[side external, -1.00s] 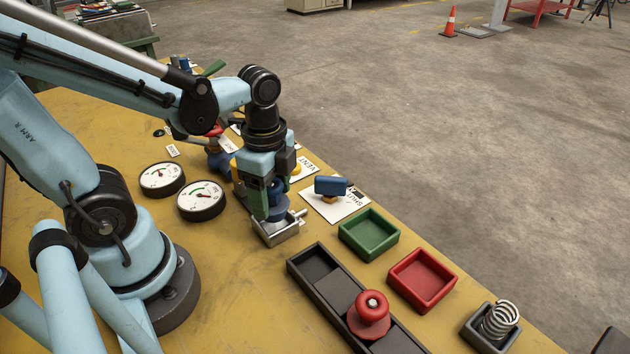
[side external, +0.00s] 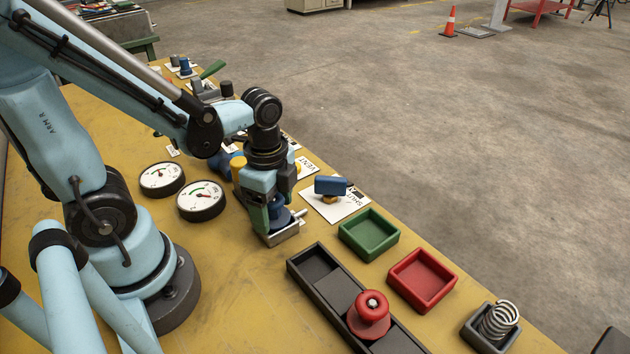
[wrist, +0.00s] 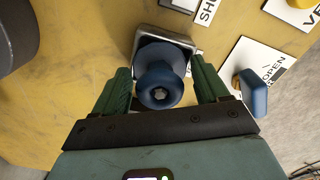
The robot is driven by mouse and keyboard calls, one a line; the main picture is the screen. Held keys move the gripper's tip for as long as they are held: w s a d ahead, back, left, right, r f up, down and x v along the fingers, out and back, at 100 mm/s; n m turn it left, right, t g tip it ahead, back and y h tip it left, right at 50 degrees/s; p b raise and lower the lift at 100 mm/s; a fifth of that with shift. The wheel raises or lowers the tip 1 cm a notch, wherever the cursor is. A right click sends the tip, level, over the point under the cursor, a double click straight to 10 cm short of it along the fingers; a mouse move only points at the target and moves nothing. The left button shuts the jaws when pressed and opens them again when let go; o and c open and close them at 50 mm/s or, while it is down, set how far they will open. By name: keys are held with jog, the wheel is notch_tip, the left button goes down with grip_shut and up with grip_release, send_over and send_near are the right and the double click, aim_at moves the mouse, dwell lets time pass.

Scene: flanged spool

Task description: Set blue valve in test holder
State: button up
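The blue valve (wrist: 160,86), a flanged spool, sits upright at the silver metal test holder (wrist: 146,36). In the side view the blue valve (side external: 279,213) shows partly behind my gripper, with the holder (side external: 284,235) under it. My gripper (wrist: 163,82) has one green finger on each side of the valve. Narrow gaps seem to show between fingers and valve, so it looks open around it. In the side view my gripper (side external: 268,218) points down, low over the holder. The valve's lower end and its seat are hidden.
A blue-handled valve (side external: 331,187) stands on a white card right of the holder. A green tray (side external: 369,234), a red tray (side external: 422,279) and a dark rack (side external: 320,269) with a red spool (side external: 370,315) lie nearer. Two gauges (side external: 201,200) stand left.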

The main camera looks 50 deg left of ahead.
jog(key=shift+o, duration=1.4)
jog(key=shift+r, duration=6.3)
jog(key=w+n+t, duration=0.1)
jog(key=n+t, duration=0.1)
jog(key=n, duration=0.2)
jog(key=w+f+n+t, duration=0.1)
jog(key=w+n+t, duration=0.1)
jog(key=n, duration=0.2)
jog(key=w+f+n+t, duration=0.1)
jog(key=w+n+t, duration=0.1)
jog(key=n+t, duration=0.1)
jog(key=shift+f+n, duration=0.1)
jog(key=shift+n, duration=0.7)
